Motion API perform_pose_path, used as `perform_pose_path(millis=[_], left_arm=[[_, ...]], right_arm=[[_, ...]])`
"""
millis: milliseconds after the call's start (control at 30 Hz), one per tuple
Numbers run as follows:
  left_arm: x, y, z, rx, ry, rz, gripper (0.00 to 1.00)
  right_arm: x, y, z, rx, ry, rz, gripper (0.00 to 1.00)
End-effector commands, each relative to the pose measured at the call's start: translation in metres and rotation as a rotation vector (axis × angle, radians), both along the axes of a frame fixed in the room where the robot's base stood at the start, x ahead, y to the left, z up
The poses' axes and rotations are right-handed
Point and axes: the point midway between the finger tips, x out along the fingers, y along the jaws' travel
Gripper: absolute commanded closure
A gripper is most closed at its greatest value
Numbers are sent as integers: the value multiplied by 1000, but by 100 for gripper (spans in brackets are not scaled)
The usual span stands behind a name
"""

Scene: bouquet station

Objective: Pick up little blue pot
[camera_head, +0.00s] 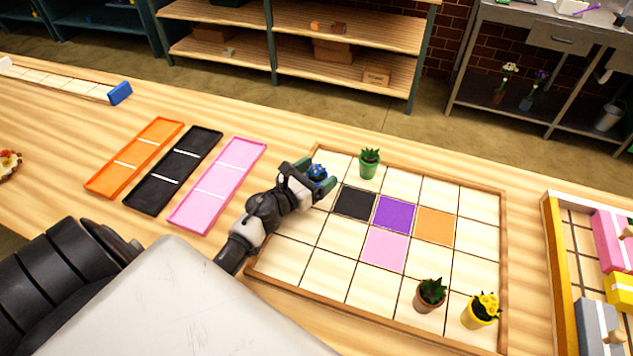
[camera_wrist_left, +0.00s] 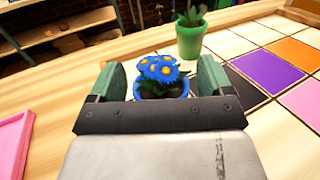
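The little blue pot (camera_wrist_left: 147,92) holds blue flowers with yellow centres (camera_wrist_left: 161,69). In the wrist view it stands between the two green fingers of my left gripper (camera_wrist_left: 162,82), with a narrow gap visible on each side. The gripper is open around it. In the head view the blue flowers (camera_head: 318,171) show between the fingertips of my left gripper (camera_head: 316,174), at the far left corner of the tiled board (camera_head: 503,290). The lower part of the pot is hidden by the gripper. My right gripper is not in view.
A green pot (camera_head: 369,165) with a plant stands just right of the gripper. A brown pot (camera_head: 430,300) and a yellow pot (camera_head: 478,316) stand near the board's front right. Pink (camera_head: 217,185), black and orange trays lie left of the board.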

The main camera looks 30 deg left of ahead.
Motion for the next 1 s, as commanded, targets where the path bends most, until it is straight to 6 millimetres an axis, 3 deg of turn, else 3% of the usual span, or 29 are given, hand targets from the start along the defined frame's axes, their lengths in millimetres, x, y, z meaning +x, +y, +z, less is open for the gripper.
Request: perform_pose_path(millis=[33,367,767,967,1000], left_arm=[[0,0,0,0,0,0,28],[0,0,1,0,-2,0,77],[0,0,13,4,-4,-2,77],[0,0,48,8,-5,-5,77],[0,-8,53,5,-3,-6,77]], right_arm=[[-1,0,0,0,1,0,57],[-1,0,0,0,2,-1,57],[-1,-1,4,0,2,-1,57],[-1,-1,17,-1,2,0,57],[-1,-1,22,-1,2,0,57]])
